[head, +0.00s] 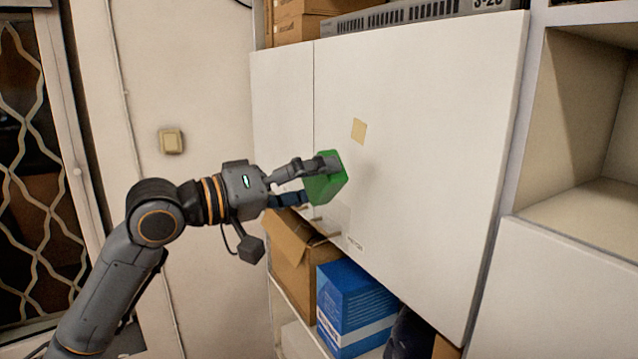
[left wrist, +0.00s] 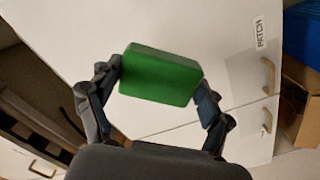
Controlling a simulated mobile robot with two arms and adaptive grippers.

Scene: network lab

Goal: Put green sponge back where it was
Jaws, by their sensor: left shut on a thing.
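The green sponge (head: 327,180) is a small block held in front of the closed white cabinet doors (head: 420,130). My left gripper (head: 312,179) is shut on it, with one finger on each side. In the left wrist view the sponge (left wrist: 160,75) sits between the two fingers of my left gripper (left wrist: 160,88), with the white cabinet front behind it. I cannot tell whether the sponge touches the door. My right gripper is not in view.
Below the doors, an open shelf holds a cardboard box (head: 292,255) and a blue box (head: 350,305). Door handles (left wrist: 268,76) and a "PATCH" label (left wrist: 261,33) are near the door's lower edge. An empty open compartment (head: 590,120) is at the right. A light switch (head: 171,141) is on the left wall.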

